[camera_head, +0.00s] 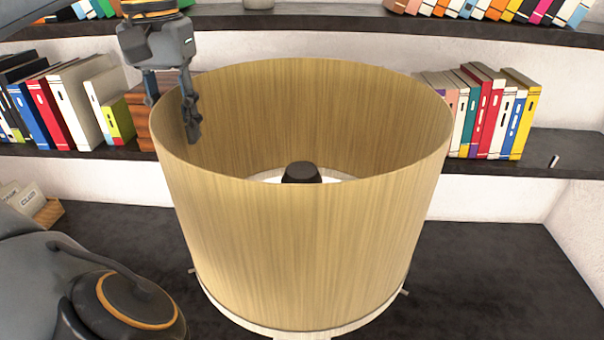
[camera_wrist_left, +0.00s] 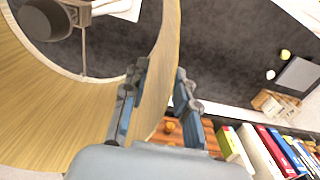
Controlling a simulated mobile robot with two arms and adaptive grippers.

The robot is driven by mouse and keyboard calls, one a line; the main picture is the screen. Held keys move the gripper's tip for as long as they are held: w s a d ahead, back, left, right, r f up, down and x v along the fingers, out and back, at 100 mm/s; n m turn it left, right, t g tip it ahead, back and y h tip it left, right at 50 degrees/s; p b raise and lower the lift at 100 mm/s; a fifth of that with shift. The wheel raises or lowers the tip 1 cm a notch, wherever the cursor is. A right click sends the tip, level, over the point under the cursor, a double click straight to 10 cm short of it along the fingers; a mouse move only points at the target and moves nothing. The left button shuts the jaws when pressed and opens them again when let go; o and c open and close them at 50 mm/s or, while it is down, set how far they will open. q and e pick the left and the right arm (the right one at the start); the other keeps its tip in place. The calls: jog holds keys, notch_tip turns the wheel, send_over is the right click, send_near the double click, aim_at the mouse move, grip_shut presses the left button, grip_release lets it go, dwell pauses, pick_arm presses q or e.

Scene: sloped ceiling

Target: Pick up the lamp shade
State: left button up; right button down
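The lamp shade (camera_head: 290,245) is a large, open-topped drum with a pale wood-grain wall, upright in the middle of the head view. It also fills the left of the left wrist view (camera_wrist_left: 50,120). My left gripper (camera_head: 172,108) points down at the shade's far left rim. One finger is inside the shade and the other outside, partly hidden behind the wall. In the left wrist view the fingers (camera_wrist_left: 158,85) are spread apart with the wall between them; firm contact does not show. My right gripper is not in view.
A dark knob (camera_head: 301,173) stands inside the shade. Dark shelves with books (camera_head: 497,112) run behind it, and books (camera_head: 62,105) also stand at left near the gripper. The dark surface (camera_head: 490,285) at right is mostly clear. A small wooden box (camera_head: 48,212) sits at left.

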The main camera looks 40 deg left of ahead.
pick_arm(q)
grip_shut()
jog(key=shift+r, duration=0.1)
